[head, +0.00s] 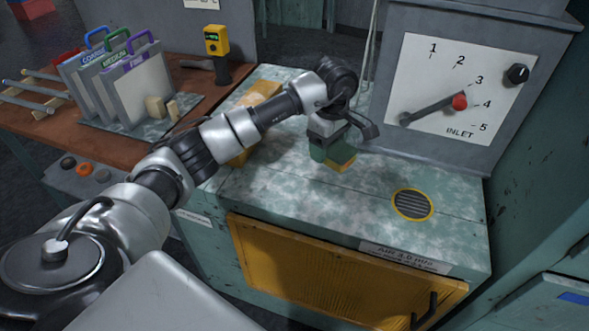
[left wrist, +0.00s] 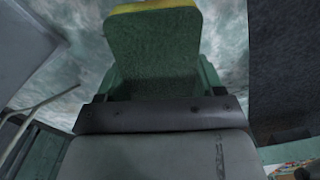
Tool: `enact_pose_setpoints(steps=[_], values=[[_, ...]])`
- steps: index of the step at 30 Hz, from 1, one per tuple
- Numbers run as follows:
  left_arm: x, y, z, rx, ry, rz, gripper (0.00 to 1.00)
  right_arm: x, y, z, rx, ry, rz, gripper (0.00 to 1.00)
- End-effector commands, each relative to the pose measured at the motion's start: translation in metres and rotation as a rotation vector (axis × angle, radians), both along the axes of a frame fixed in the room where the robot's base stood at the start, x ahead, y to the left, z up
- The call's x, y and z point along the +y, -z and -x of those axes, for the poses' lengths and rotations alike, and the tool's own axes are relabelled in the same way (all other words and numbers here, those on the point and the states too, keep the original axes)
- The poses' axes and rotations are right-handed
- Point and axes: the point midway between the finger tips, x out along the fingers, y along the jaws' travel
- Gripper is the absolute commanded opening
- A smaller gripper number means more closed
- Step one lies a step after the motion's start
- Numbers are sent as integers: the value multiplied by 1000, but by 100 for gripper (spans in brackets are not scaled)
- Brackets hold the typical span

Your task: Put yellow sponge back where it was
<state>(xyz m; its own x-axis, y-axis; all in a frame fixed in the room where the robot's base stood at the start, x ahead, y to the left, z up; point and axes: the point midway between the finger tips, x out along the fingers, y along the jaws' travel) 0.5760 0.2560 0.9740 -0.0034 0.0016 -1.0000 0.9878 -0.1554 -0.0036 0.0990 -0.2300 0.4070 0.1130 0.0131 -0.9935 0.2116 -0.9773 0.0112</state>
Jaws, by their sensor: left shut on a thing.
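My left gripper (head: 332,146) is over the green-and-white mottled counter (head: 300,205), in front of the grey inlet panel. It is shut on a sponge (head: 341,163) with a green body and a yellow layer at its lower end. In the left wrist view the sponge (left wrist: 155,50) fills the upper middle, its yellow edge at the top. Whether the sponge touches the counter or hangs just above it, I cannot tell. My right gripper is not in view.
A round yellow-rimmed grille (head: 413,205) lies in the counter at right. The inlet panel (head: 450,90) has a red-knobbed lever. A yellow piece (head: 262,91) is partly behind my arm. A rack of boards (head: 125,85) stands on the brown bench.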

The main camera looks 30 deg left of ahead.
Motion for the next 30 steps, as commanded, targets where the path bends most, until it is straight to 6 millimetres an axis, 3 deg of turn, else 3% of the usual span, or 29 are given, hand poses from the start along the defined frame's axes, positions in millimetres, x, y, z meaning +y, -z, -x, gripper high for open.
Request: enact_pose_setpoints(steps=[6, 12, 19, 25, 30], values=[[47, 29, 26, 6, -4, -3, 49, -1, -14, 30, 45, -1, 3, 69], [76, 50, 40, 3, -2, 0, 49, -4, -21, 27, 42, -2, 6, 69], [82, 62, 44, 1, 0, 2, 49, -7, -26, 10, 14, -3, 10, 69], [82, 90, 44, 3, -1, 2, 49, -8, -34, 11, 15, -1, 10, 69], [82, 96, 43, -1, 1, 0, 49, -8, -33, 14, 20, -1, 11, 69]])
